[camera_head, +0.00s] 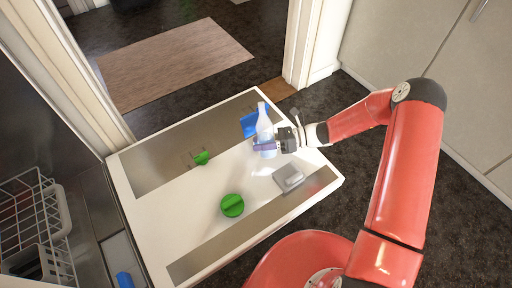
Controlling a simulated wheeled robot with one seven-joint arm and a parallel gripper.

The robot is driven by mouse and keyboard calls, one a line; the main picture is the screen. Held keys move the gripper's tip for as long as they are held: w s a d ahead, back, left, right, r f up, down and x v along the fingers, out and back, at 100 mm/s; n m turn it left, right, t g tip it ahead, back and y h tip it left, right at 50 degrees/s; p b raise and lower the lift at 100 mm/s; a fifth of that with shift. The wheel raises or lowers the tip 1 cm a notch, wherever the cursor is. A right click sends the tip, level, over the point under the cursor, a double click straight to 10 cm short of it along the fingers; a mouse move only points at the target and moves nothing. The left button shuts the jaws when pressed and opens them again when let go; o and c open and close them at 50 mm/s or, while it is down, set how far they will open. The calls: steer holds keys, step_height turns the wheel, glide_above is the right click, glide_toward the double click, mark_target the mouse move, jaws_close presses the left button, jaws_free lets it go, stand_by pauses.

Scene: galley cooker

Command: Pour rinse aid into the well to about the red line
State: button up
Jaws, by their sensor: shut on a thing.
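My gripper (277,145) is shut on a pale translucent bottle (265,124) with a purplish band near its lower part. The bottle is about upright, narrow neck up, over the far right part of the open door (185,205). I cannot tell whether its base touches the door. A green round knob or cap (232,205) lies on the door's white middle. A smaller green piece (202,158) is at a small squarish outline in the far metal strip. I cannot make out the well's opening, a red line or any liquid level.
A grey block (288,178) is on the door just below my gripper. A blue object (249,123) stands behind the bottle. A wire rack (35,225) and another blue item (125,280) are at the left. The door's white middle is mostly clear.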

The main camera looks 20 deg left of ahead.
mark_target(259, 126)
steer(key=shift+n+t+y, duration=0.4)
steer(key=shift+n+t, duration=0.2)
steer(key=shift+t, duration=0.1)
steer(key=r, duration=0.1)
steer(key=w+a+r, duration=0.1)
steer(key=r, duration=0.1)
steer(key=w+r, duration=0.1)
steer(key=r, duration=0.1)
steer(key=shift+w+a+r, duration=0.1)
steer(key=shift+a+r, duration=0.05)
steer(key=shift+a, duration=0.15)
steer(key=f+b, duration=0.1)
steer(key=b, duration=0.1)
steer(key=w+f+n+b, duration=0.1)
steer(key=f, duration=0.1)
steer(key=w+a+f+n+b, duration=0.1)
steer(key=b, duration=0.1)
steer(key=shift+w+f+y+b, duration=0.1)
steer(key=shift+f+y+b, duration=0.15)
steer(key=shift+y+b, duration=0.15)
steer(key=shift+w+a+f+n, duration=0.1)
steer(key=shift+w+a+n, duration=0.2)
steer(key=shift+w+n, duration=0.2)
steer(key=shift+w+a+f+n, duration=0.1)
steer(key=shift+w+a+n, duration=0.15)
steer(key=shift+w+n, duration=0.2)
